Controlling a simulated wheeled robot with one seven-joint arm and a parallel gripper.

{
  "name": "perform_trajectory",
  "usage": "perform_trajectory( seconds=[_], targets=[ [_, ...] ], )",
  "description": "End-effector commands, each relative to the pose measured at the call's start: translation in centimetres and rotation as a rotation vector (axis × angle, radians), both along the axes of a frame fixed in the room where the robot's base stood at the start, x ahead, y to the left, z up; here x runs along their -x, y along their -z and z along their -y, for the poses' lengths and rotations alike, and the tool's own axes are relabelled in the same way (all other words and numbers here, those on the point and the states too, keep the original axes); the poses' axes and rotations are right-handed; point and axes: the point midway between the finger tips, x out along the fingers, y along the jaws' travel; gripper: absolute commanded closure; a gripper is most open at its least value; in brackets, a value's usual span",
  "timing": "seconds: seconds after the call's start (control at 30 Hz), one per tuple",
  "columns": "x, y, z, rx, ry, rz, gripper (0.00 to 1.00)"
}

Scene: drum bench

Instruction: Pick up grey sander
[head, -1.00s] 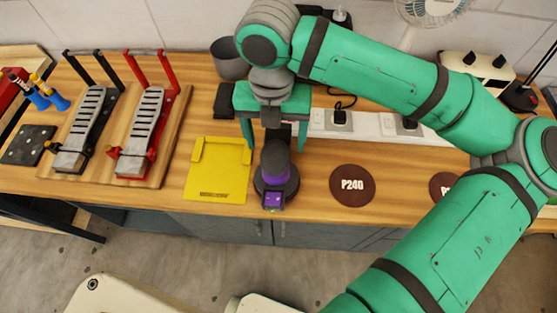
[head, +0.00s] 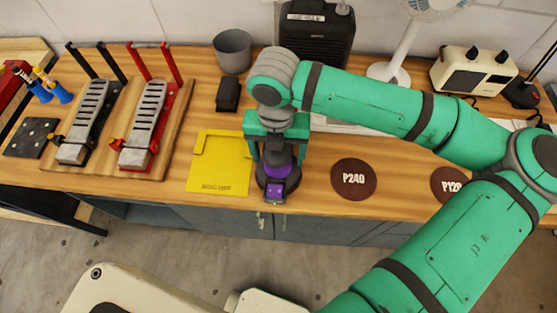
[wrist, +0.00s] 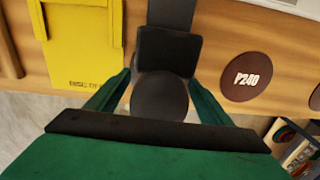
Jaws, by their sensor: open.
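The grey sander (head: 277,178), dark with a purple band and a small purple screen at its front, stands upright on the wooden bench near the front edge. It also shows from above in the wrist view (wrist: 160,92). My gripper (head: 277,160) points down over it, with its green fingers open on either side of the sander's upper body. In the wrist view the fingers (wrist: 158,95) stand left and right of the round dark top. Whether they touch it I cannot tell. My palm hides part of the sander.
A yellow tray (head: 220,188) lies just left of the sander. A brown P240 disc (head: 353,192) and a P120 disc (head: 450,185) lie to the right. Two drum pedals (head: 150,125) stand at left. A grey cup (head: 232,52) and black box (head: 228,95) sit behind.

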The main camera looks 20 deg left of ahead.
Motion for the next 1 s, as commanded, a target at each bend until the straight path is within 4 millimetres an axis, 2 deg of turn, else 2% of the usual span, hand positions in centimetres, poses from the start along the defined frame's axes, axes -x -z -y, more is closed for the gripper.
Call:
perform_trajectory(
  seconds=[0.03,0.23,0.3,0.53,0.67,1.0],
  targets=[
    [0.0,0.0,0.0,0.0,0.0,0.0,0.26],
    [0.0,0.0,0.0,0.001,0.0,0.0,0.74],
    [-0.1,-0.1,0.0,-0.001,0.0,0.002,0.83],
    [-0.1,-0.3,0.0,-0.001,0.0,0.002,0.83],
    [-0.1,-1.1,0.0,0.0,0.001,0.005,0.83],
    [-0.1,-6.3,-0.1,-0.002,0.0,0.005,0.83]
  ],
)
